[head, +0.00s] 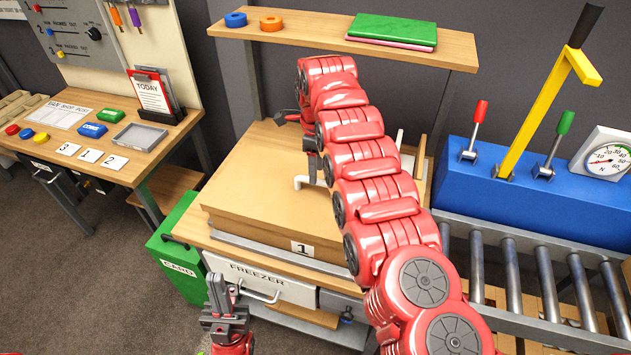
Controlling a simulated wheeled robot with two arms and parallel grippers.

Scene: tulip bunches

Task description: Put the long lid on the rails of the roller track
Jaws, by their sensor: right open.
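The roller track (535,278) is at the right, with several metal rollers between metal rails; my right arm covers its left end. A large flat brown box-like piece (262,190) with a "1" tag lies on the wooden bench at the centre. I cannot tell whether it is the long lid. My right arm crosses over it, and my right gripper (308,142), partly hidden behind the arm, is above the brown piece's back part. It is open, and I see nothing held. My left gripper (222,300) points up in front of the freezer drawer; its finger opening is unclear.
A blue control box (530,190) with levers, a yellow bar and a dial stands behind the roller track. A wooden shelf (340,38) spans above the bench. A green bin (180,255) stands at the left, near a side table (150,165). Open floor lies at lower left.

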